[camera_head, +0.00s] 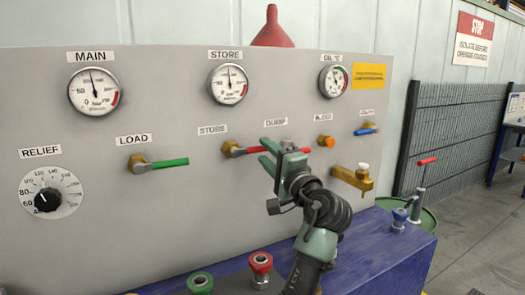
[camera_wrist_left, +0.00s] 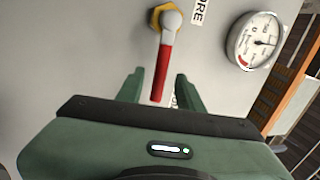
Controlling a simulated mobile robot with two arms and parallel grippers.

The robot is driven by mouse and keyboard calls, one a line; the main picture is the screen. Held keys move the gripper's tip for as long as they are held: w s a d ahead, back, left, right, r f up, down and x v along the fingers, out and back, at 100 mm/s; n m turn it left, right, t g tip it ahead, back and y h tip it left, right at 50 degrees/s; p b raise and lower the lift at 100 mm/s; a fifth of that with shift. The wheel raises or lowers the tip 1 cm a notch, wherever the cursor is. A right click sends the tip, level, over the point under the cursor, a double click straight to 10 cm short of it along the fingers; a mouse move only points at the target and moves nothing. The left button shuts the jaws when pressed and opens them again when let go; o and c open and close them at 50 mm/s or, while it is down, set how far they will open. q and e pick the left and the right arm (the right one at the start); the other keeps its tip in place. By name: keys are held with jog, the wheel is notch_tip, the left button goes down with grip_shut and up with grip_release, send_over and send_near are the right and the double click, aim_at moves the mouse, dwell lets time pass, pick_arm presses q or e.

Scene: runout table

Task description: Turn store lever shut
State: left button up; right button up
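The store lever (camera_head: 255,150) has a red handle on a brass and grey valve, below the STORE label on the grey panel. The handle points sideways to the right. In the left wrist view the store lever (camera_wrist_left: 164,70) runs from its valve down between my fingers. My left gripper (camera_head: 266,155) is open, with one finger on each side of the handle's free end. Gaps show on both sides in the wrist view (camera_wrist_left: 158,90), so the handle is not gripped. My right gripper is in neither view.
The red dump lever (camera_head: 304,150) is close right of my left gripper, partly hidden behind it. The green load lever (camera_head: 168,163) points right. A brass tap (camera_head: 352,179) sticks out at lower right. The store gauge (camera_head: 229,84) is above the store lever.

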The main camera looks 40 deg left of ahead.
pick_arm(q)
jog(key=v, duration=0.5)
dwell(0.5)
